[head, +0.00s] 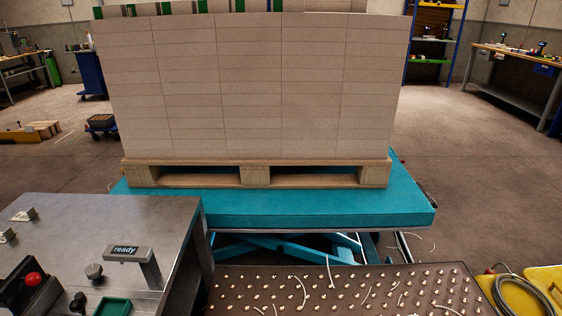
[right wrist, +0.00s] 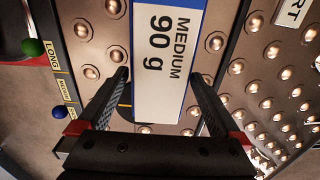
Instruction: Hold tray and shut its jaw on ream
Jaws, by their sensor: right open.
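In the right wrist view, a blue-edged thing with a white label (right wrist: 165,50) reading "MEDIUM 90 g" lies over a studded brown surface; it looks like a ream, but its full shape is cut off by the top edge. My right gripper (right wrist: 160,76) is open, with one finger on each side of its near end. Whether the fingers touch it I cannot tell. Neither gripper shows in the head view. No holding tray can be made out for certain. A tall block of stacked pale reams (head: 250,90) stands on a wooden pallet (head: 255,173).
The pallet rests on a teal lift table (head: 300,208). A ball-studded table (head: 340,290) lies in front. At left is a metal bench (head: 170,215) with a "ready" sign (head: 125,250), a red button (head: 33,279) and a small green tray (head: 113,306). Open floor flanks the pallet.

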